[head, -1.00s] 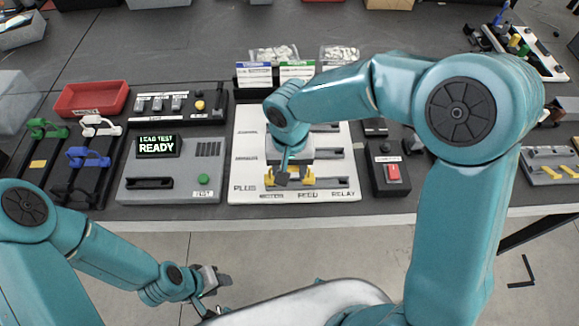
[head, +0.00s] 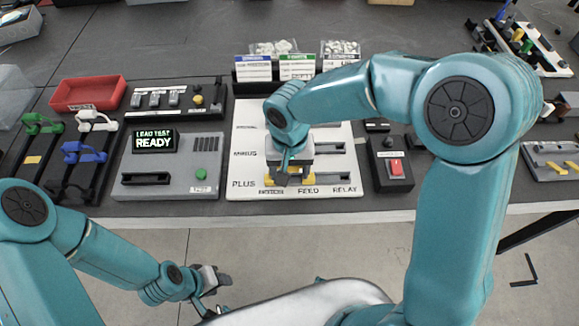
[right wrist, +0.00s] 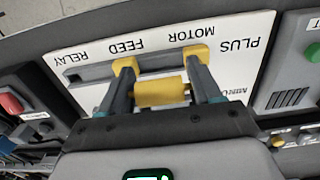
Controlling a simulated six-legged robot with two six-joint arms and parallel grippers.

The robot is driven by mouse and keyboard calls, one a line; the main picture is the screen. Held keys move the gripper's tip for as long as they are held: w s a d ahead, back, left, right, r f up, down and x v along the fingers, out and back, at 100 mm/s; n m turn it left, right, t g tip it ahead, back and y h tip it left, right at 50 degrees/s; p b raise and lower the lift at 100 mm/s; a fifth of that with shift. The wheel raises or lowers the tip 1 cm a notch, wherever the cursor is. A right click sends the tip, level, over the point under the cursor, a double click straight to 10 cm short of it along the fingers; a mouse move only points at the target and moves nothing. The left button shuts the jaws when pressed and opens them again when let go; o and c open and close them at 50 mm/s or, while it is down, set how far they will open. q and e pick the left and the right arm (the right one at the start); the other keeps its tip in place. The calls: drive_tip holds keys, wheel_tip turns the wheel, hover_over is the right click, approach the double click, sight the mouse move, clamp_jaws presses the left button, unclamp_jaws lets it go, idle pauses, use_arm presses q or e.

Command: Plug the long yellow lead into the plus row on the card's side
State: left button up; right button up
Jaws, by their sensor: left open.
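The long yellow lead is in my right gripper, with its yellow grip (right wrist: 160,93) between the fingers and its two yellow ends at the card's lower row. The white card (head: 240,130) lies on the bench, marked PLUS, MINUS and SIGNAL at the side, and MOTOR, FEED and RELAY along the front. My right gripper (head: 287,176) is over the PLUS row, and it also shows in the right wrist view (right wrist: 163,85). Whether the lead's ends are seated in the slot I cannot tell. My left gripper (head: 217,281) is open and empty, in front of the bench.
A tester (head: 165,180) reading LEAD TEST READY stands left of the card. Green (head: 43,124), white (head: 97,119) and blue (head: 84,153) leads sit in racks farther left, near a red tray (head: 88,93). A box with a red switch (head: 396,167) stands right of the card.

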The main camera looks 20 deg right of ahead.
drive_tip(key=shift+o, duration=0.6)
drive_tip(key=shift+r, duration=0.15)
drive_tip(key=shift+r, duration=0.3)
wheel_tip(320, 180, up, 16)
drive_tip(key=p, duration=0.1)
drive_tip(key=shift+f, duration=0.2)
